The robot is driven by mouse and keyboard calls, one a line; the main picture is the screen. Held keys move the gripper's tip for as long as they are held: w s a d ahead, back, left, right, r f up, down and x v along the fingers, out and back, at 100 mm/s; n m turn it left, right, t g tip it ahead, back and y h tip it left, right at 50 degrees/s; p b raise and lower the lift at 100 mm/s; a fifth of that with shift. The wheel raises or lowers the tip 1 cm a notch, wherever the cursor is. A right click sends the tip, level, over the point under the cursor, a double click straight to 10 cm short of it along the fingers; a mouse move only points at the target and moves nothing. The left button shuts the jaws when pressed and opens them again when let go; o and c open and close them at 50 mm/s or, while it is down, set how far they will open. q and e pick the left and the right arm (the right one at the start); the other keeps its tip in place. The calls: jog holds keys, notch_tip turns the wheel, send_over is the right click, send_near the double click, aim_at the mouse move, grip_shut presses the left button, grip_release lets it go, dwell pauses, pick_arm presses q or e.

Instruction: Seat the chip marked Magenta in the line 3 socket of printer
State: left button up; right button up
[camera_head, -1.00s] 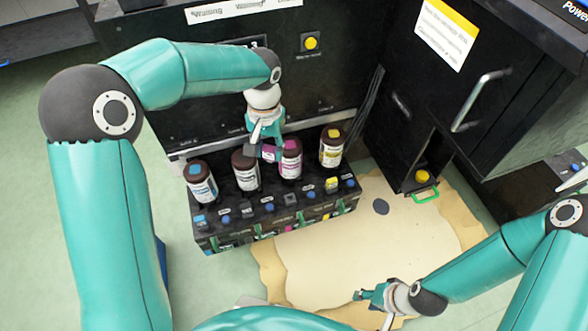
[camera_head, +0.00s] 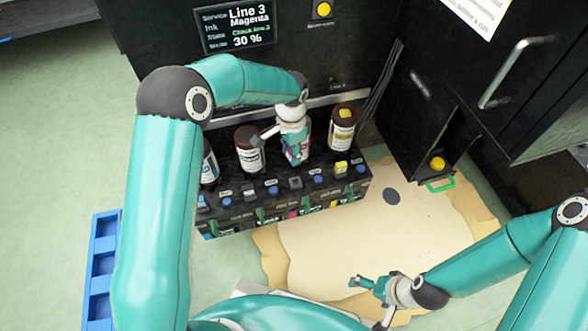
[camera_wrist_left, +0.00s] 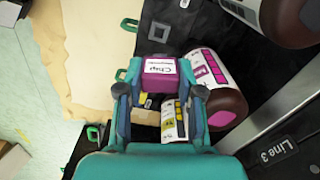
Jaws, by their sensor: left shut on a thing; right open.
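My left gripper (camera_head: 293,153) is shut on a magenta chip; in the left wrist view the chip (camera_wrist_left: 160,73), with a white label reading "Chip", sits between the fingertips. The gripper is over the black bottle rack of the printer (camera_head: 300,205), in front of the magenta-marked bottle (camera_wrist_left: 215,90). A dark square recess (camera_wrist_left: 160,33) shows on the black rack in the left wrist view, apart from the chip; I cannot tell which line it belongs to. A "Line 3" label (camera_wrist_left: 275,153) is on the printer rail. My right gripper (camera_head: 362,284) is open and empty above the mat.
A yellow-capped bottle (camera_head: 342,128) stands right of my left gripper, a brown bottle (camera_head: 249,150) left of it. The printer display (camera_head: 235,27) reads Line 3, Magenta, Check line 3, 30%. A black cabinet (camera_head: 450,90) stands at right. The mat (camera_head: 350,235) is mostly clear.

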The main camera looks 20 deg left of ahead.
pick_arm(q)
jog(key=shift+w+d+f+m+b, duration=0.15)
jog(key=shift+f+m+b, duration=0.5)
jog(key=shift+f, duration=1.2)
jog(key=shift+w+d+f+m+b, duration=0.1)
jog(key=shift+f+m+b, duration=0.2)
jog(key=shift+f+b, duration=1.15)
jog(key=shift+w+d+f+m+b, duration=0.15)
jog(key=shift+f+m+b, duration=0.3)
jog(key=shift+f, duration=1.8)
pick_arm(e)
notch_tip(320, 180, down, 6)
pick_arm(q)
jog(key=shift+r, duration=0.15)
pick_arm(e)
jog(key=shift+s+r, duration=0.1)
jog(key=shift+r, duration=0.05)
pick_arm(q)
jog(key=shift+f, duration=0.3)
jog(key=shift+f, duration=0.2)
pick_arm(e)
jog(key=shift+f, duration=0.2)
pick_arm(q)
jog(key=shift+f, duration=0.5)
pick_arm(e)
jog(key=shift+f, duration=0.2)
